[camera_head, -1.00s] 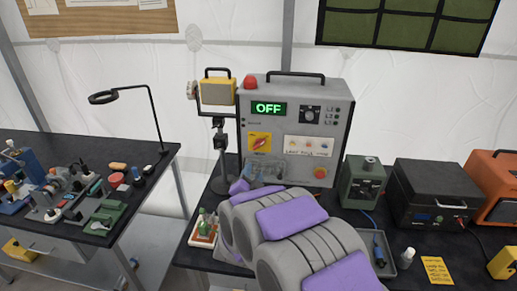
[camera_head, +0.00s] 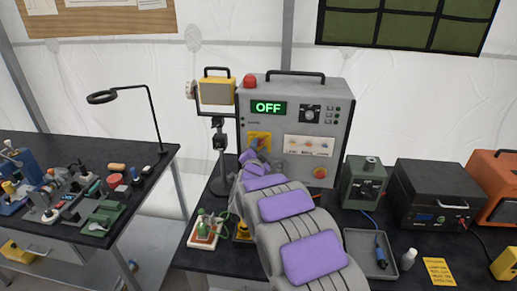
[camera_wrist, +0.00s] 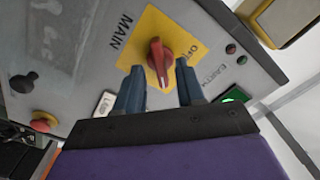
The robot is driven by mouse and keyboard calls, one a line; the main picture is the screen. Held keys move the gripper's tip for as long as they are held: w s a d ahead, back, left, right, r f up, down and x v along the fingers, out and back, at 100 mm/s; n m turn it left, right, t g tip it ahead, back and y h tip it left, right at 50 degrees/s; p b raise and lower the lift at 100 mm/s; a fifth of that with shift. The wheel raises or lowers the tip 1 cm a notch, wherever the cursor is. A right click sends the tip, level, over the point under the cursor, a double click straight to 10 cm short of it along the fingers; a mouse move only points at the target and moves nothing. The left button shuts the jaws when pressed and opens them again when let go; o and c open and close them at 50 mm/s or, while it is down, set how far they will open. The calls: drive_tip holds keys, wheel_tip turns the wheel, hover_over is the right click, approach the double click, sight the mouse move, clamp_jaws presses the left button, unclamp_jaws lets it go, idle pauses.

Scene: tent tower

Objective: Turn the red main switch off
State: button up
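The red main switch (camera_wrist: 158,58) is a rotary knob on a yellow plate (camera_wrist: 180,35) on the grey control box (camera_head: 342,105). My gripper (camera_wrist: 160,74) is open, with one dark blue finger on each side of the knob's near end. Gaps show between knob and fingers, and I see no clear contact. In the head view my gripper (camera_head: 262,152) is in front of the yellow plate and partly hides the switch. The green display (camera_head: 268,107) reads OFF.
A red and yellow button (camera_head: 320,172) is at the box's lower right. A yellow lamp (camera_head: 215,90) on a stand is left of the box. A green device (camera_head: 362,183) and a black case (camera_head: 432,192) stand to the right. A grey tray (camera_head: 370,252) lies in front.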

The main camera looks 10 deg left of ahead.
drive_tip(key=shift+w, duration=0.45)
drive_tip(key=shift+c, duration=0.4)
clamp_jaws()
